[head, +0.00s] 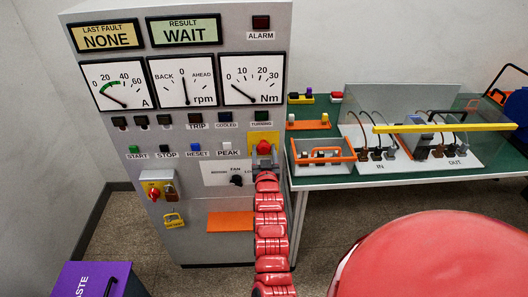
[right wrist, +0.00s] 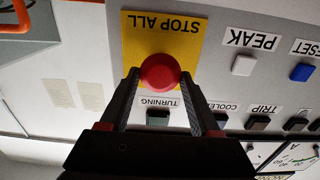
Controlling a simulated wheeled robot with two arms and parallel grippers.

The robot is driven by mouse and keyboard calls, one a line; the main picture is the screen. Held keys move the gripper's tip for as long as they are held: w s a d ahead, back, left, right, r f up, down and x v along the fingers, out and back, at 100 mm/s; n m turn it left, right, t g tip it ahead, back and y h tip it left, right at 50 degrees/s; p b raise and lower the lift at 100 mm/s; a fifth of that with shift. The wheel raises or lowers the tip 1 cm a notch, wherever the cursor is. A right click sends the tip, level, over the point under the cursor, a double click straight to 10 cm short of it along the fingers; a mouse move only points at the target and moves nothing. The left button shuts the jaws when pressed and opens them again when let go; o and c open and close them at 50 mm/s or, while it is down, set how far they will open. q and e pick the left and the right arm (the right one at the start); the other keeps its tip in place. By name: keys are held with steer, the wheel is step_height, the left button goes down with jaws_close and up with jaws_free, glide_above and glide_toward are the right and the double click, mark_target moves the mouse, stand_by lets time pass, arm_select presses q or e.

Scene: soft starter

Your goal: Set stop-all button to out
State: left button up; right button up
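The red stop-all button (head: 264,146) sits on a yellow plate (head: 264,136) low on the right side of the grey cabinet's front. In the right wrist view the round red button (right wrist: 160,72) shows on the yellow STOP ALL plate (right wrist: 185,45), upside down. My right gripper (right wrist: 160,78) is open, with one fingertip on each side of the button and nothing held. I cannot tell whether the fingertips touch it. In the head view my right gripper (head: 264,158) is at the button, just below it. My left gripper is not in view.
The PEAK button (head: 227,146) is left of the plate and the fan knob (head: 237,180) is below left. A green-topped table (head: 330,180) with several fixtures stands right of the cabinet (head: 200,245).

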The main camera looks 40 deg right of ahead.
steer(key=o, duration=0.4)
steer(key=shift+s+a, duration=0.1)
steer(key=shift+f, duration=0.1)
steer(key=shift+s+a, duration=0.2)
steer(key=shift+s, duration=0.1)
steer(key=shift+b+v, duration=1.35)
steer(key=shift+v, duration=7)
steer(key=shift+w+a, duration=0.1)
